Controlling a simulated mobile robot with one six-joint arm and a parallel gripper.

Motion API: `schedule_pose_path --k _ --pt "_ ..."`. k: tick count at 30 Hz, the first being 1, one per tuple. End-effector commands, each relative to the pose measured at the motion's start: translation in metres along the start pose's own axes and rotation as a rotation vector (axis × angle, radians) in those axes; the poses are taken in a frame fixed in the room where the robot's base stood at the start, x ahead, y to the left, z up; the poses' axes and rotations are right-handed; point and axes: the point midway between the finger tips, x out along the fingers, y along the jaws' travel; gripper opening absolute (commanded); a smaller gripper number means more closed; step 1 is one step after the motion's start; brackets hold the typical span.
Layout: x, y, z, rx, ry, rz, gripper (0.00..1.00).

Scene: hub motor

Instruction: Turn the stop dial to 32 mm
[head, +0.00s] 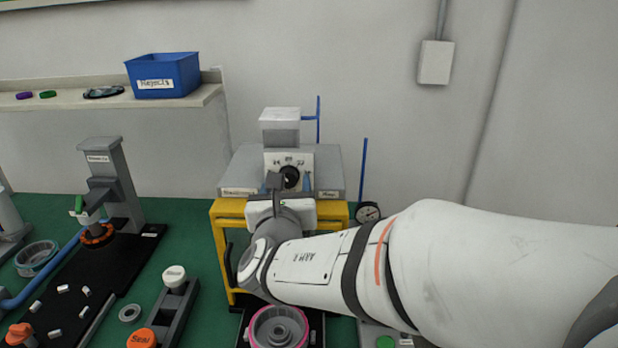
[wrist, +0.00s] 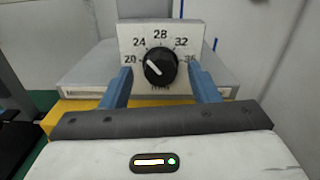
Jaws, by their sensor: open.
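The stop dial (wrist: 160,67) is a round black knob on a pale plate (wrist: 126,32) marked 20, 24, 28, 32 and 36. Its white pointer line slants up and left, toward the 20 to 24 side; the exact reading is hard to tell. In the head view the dial (head: 290,176) shows on the front of the grey machine above the yellow stand. My gripper (wrist: 160,75) is open, with one blue finger on each side of the knob and a visible gap to it. In the head view my gripper (head: 290,183) is in front of the dial plate.
The yellow stand (head: 222,222) carries the grey machine (head: 240,170). Blue levers (head: 318,120) rise behind the dial plate and at its right (head: 363,170). A round gauge (head: 368,212) stands right of the stand. A pink-rimmed hub part (head: 278,328) lies below my arm.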

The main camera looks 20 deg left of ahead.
Motion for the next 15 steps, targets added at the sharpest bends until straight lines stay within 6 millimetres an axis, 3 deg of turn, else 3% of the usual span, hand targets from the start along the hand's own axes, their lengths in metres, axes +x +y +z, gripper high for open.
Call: schedule_pose_path --k 5,15 --pt "-0.0003 0.0001 -0.0001 0.0 0.0 0.0 0.54" --pt "-0.0006 0.0004 0.0 0.001 0.0 0.001 0.26"
